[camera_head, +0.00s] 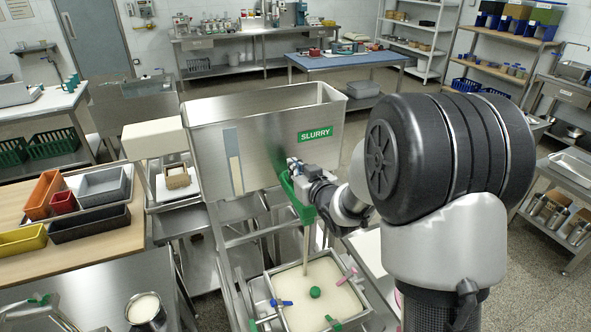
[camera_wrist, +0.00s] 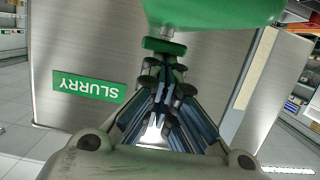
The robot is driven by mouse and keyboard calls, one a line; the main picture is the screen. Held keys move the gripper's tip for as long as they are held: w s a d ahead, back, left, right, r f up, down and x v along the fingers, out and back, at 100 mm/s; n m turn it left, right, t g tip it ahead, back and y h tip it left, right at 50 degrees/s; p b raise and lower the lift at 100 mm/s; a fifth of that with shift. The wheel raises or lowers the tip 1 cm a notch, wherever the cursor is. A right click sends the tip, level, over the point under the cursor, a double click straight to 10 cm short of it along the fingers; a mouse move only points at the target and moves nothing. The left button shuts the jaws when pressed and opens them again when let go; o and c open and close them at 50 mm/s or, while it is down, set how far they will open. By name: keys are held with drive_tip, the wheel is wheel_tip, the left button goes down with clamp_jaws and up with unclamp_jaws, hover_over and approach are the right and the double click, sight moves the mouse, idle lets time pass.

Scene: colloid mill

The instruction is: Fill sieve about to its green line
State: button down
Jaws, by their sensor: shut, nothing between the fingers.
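A steel hopper (camera_head: 265,140) carries a green SLURRY label, also seen upside down in the wrist view (camera_wrist: 88,86). A green spout (camera_head: 300,207) hangs at its front, and a cream stream (camera_head: 306,250) falls from it. The stream lands in a square steel-framed sieve (camera_head: 276,301) holding cream slurry around a green round knob (camera_head: 315,292). I cannot make out a green line on the sieve. My gripper (camera_head: 298,172) is shut and empty at the spout. In the wrist view my fingertips (camera_wrist: 163,72) are just below a small green part (camera_wrist: 164,46), perhaps touching it.
Blue, pink and green clamps (camera_head: 346,275) sit around the sieve's rim. A steel pot (camera_head: 145,312) of cream liquid stands at the lower left. Colored bins (camera_head: 90,222) are on the wooden table at left. A level gauge (camera_head: 233,160) is on the hopper's front.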

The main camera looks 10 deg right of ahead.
drive_tip(key=shift+s+f, duration=0.2)
drive_tip(key=shift+f, duration=0.45)
drive_tip(key=r, duration=0.1)
drive_tip(key=r+p, duration=0.1)
drive_tip(key=r, duration=0.1)
drive_tip(key=r+p, duration=0.1)
drive_tip(key=r, duration=0.1)
drive_tip(key=shift+w+a, duration=0.15)
drive_tip(key=shift+w, duration=0.15)
drive_tip(key=v, duration=1)
drive_tip(key=shift+r+p, duration=0.25)
drive_tip(key=shift+p, duration=0.15)
drive_tip(key=shift+s+d, duration=0.1)
drive_tip(key=shift+d, duration=0.1)
drive_tip(key=s+f+m+g+h+b, duration=0.2)
drive_tip(key=s+g, duration=0.8)
drive_tip(key=s, duration=2.3)
wheel_tip(320, 180, down, 2)
drive_tip(key=shift+a+f+g+h+b, duration=0.1)
drive_tip(key=shift+a+g+h+b, duration=0.35)
drive_tip(key=shift+b, duration=0.55)
drive_tip(key=shift+d, duration=0.15)
